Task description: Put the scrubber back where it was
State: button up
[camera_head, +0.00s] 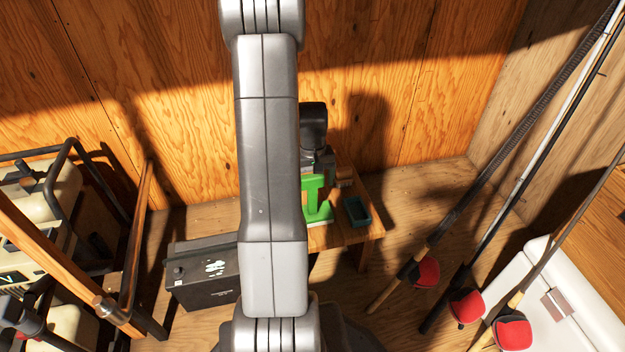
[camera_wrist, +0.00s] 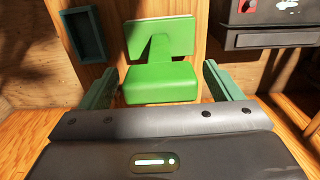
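A bright green object (camera_wrist: 160,84), which I take to be the scrubber, has a flat upright plate and a thick block in front of it. In the head view the green object (camera_head: 315,198) stands on a small wooden table (camera_head: 345,235). My gripper (camera_wrist: 162,66) is open, with one teal finger to each side of the green block and narrow gaps showing. In the head view the dark gripper body is above the green object, and my arm hides part of the area to its left.
A teal tray (camera_head: 356,211) lies on the table to the right of the green object. A black battery-like box (camera_head: 205,275) is on the floor to the left. Fishing rods (camera_head: 470,200) lean at the right near a white cooler (camera_head: 570,290). A wooden wall is behind.

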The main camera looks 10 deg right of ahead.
jog(key=shift+r, duration=0.1)
notch_tip(320, 180, up, 12)
jog(key=p, duration=0.5)
notch_tip(320, 180, down, 12)
jog(key=b, duration=0.5)
jog(key=shift+r+p, duration=0.8)
jog(key=shift+r, duration=1.1)
